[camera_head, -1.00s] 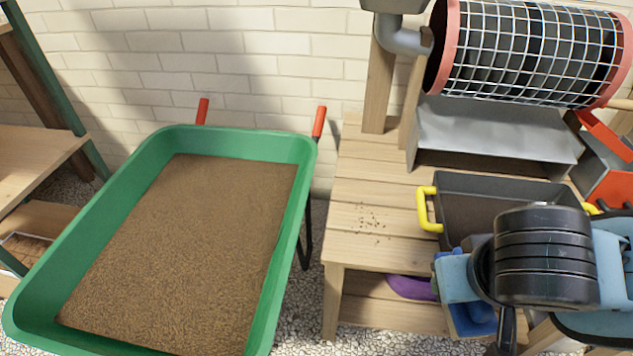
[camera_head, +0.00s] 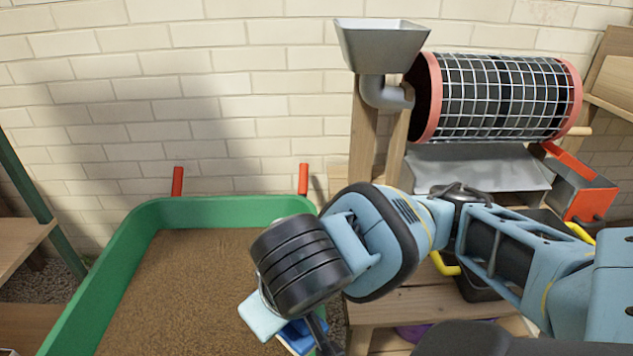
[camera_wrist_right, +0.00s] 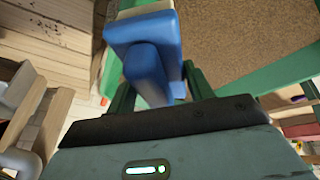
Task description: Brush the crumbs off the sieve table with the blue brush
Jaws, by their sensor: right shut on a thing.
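The blue brush (camera_wrist_right: 146,62) is held between the green fingers of my right gripper (camera_wrist_right: 157,88) in the wrist view. In the head view the brush (camera_head: 300,336) shows partly at the bottom edge, below my right wrist, at the right side of the green wheelbarrow. The wooden sieve table (camera_head: 415,305) stands to the right, largely covered by my right arm. The crumbs on its top are hidden behind that arm in the head view now. My left gripper is not in view.
The green wheelbarrow (camera_head: 75,290) of brown soil stands left of the table. A mesh drum sieve (camera_head: 505,97) and grey hopper (camera_head: 382,45) rise at the table's back. A dark tray with yellow handles (camera_head: 446,265) and a red-and-grey box (camera_head: 580,190) are at right.

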